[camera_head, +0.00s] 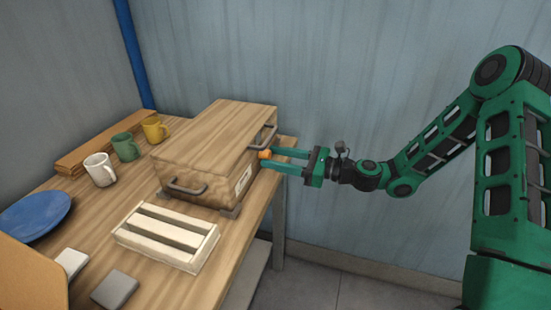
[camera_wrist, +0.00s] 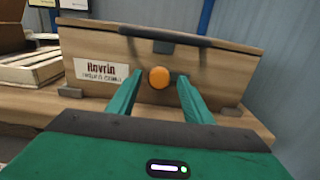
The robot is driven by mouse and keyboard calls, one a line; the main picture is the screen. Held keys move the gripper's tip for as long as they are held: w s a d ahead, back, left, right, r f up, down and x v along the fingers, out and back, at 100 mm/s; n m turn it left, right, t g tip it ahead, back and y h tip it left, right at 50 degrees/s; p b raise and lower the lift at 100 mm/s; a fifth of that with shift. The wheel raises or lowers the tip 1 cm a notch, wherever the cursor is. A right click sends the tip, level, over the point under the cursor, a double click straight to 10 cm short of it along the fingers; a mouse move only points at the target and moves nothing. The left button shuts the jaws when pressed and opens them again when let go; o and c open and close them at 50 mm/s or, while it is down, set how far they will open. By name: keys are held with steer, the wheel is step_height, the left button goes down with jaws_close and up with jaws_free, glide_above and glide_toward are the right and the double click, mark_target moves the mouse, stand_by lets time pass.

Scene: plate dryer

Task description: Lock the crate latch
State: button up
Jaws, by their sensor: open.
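The wooden crate (camera_head: 205,150) stands closed on the table, and its labelled end faces my gripper in the wrist view (camera_wrist: 215,72). The latch shows as a round orange knob (camera_wrist: 159,77) on that end, below a dark handle bar; it also shows in the head view (camera_head: 265,154). My green gripper (camera_head: 287,159) is open at the crate's end. Its two fingertips lie either side of the knob in the wrist view (camera_wrist: 155,84), with gaps between them and the knob. I cannot tell how deep the fingertips reach around it.
On the wooden table (camera_head: 80,225) stand a white rack (camera_head: 168,235), a blue plate (camera_head: 36,215), and white (camera_head: 100,170), green (camera_head: 126,147) and yellow (camera_head: 154,130) mugs. A dark handle (camera_head: 186,188) sticks out from the crate's front. The space right of the table is free.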

steer(key=c, duration=1.1)
steer(key=shift+o, duration=0.2)
steer(key=shift+n, duration=0.4)
steer(key=n, duration=0.4)
steer(key=shift+d, duration=0.1)
steer(key=n, duration=0.9)
steer(key=shift+f, duration=0.1)
steer(key=shift+n, duration=2)
steer(key=shift+f, duration=0.1)
